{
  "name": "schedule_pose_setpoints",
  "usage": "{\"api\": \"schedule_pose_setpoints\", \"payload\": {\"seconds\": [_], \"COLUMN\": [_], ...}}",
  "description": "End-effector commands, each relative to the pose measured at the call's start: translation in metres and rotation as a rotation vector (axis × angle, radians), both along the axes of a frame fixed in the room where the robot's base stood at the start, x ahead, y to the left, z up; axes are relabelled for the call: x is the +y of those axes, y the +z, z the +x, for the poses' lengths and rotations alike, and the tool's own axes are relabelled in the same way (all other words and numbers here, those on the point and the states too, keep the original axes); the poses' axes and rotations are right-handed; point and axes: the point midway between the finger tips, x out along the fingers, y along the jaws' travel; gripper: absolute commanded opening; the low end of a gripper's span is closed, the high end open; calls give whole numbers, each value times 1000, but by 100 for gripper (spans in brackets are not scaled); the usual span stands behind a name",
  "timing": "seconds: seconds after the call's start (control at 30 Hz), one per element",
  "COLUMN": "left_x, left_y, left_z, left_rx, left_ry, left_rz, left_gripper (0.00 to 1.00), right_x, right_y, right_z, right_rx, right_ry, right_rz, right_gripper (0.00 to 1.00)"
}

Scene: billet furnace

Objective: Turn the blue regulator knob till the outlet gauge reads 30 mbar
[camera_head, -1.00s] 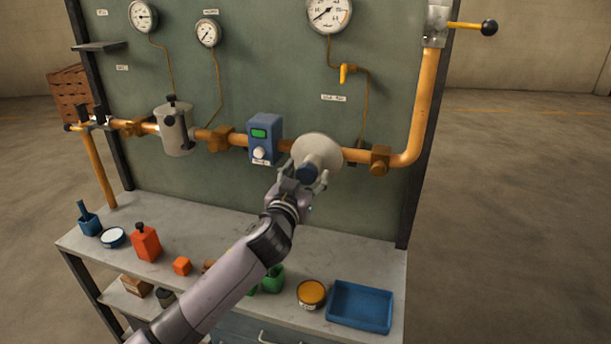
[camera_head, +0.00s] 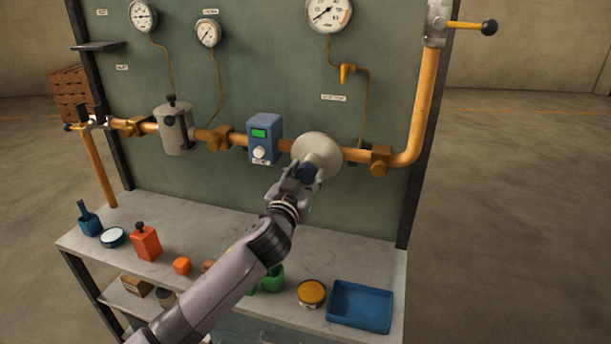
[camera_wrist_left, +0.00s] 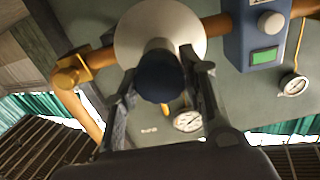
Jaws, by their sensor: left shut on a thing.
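The blue regulator knob (camera_head: 307,172) sits on the front of the round pale regulator body (camera_head: 318,150) on the orange pipe. My left gripper (camera_head: 304,174) is shut on the knob. In the left wrist view the dark blue knob (camera_wrist_left: 160,76) lies between the two fingers of the gripper (camera_wrist_left: 160,82), in front of the pale disc (camera_wrist_left: 185,25). A large gauge (camera_head: 329,12) is at the top of the panel, to the right, and its line runs down to the pipe right of the regulator. Its exact reading is too small to tell. My right gripper is not in view.
A blue box with a green display (camera_head: 264,138) is on the pipe just left of the regulator. A lever valve (camera_head: 462,26) is at upper right. The bench (camera_head: 190,216) below holds several small items and a blue tray (camera_head: 360,306). Open floor lies right.

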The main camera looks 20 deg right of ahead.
Motion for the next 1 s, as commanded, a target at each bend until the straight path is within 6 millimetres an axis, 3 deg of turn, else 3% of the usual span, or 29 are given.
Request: {"api": "schedule_pose_setpoints", "payload": {"seconds": [0.37,1.0], "left_x": [0,0], "left_y": [0,0], "left_z": [0,0], "left_rx": [-102,-431], "left_ry": [1,0], "left_rz": [156,643], "left_gripper": [11,11], "right_x": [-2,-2], "right_y": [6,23], "right_z": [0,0], "right_rx": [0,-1], "right_ry": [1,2], "right_rz": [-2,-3], "right_gripper": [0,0]}}
